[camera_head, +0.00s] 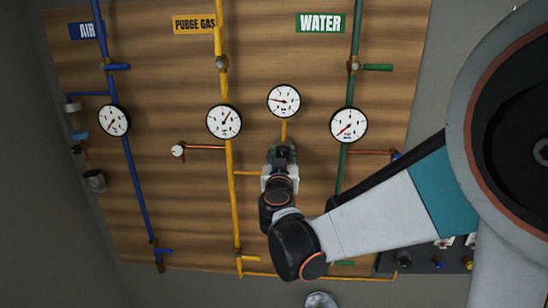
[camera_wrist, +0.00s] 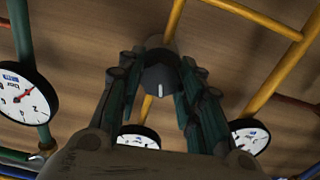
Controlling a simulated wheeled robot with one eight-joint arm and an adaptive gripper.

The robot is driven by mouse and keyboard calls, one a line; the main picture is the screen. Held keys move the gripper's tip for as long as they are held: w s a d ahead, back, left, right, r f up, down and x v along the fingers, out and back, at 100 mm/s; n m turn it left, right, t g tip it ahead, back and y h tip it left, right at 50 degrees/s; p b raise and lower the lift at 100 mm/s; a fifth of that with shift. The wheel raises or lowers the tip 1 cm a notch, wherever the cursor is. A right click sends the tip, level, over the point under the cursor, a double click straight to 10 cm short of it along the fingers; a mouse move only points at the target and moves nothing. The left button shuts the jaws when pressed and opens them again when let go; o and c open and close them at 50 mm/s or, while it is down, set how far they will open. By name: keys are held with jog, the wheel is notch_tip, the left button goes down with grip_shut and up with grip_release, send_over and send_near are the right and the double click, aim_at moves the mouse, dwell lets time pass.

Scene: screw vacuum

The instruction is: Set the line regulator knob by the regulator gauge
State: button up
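The dark round regulator knob (camera_wrist: 161,80) has a white pointer mark and sits on a yellow pipe in the wrist view. My gripper (camera_wrist: 160,72) has its fingers on both sides of the knob, very close to it. I cannot tell whether they press on it. In the head view my gripper (camera_head: 284,152) covers the knob, just below the middle gauge. This white regulator gauge (camera_head: 284,101) tops a short yellow pipe, its red needle pointing left and slightly up. It shows partly at the bottom of the wrist view (camera_wrist: 138,138).
The purge gas gauge (camera_head: 223,121) and water gauge (camera_head: 348,125) flank the middle one. The air gauge (camera_head: 113,120) is farther left. A copper side pipe (camera_head: 205,147) with a white end and a yellow branch pipe (camera_head: 249,173) lie left of my gripper.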

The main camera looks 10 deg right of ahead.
jog(key=shift+c, duration=1.3)
jog(key=shift+n+b, duration=0.55)
jog(key=shift+n, duration=0.05)
jog(key=o, duration=1.1)
jog(key=shift+s, duration=0.1)
jog(key=v, duration=0.7)
jog(key=shift+s+a, duration=0.1)
jog(key=shift+s, duration=0.15)
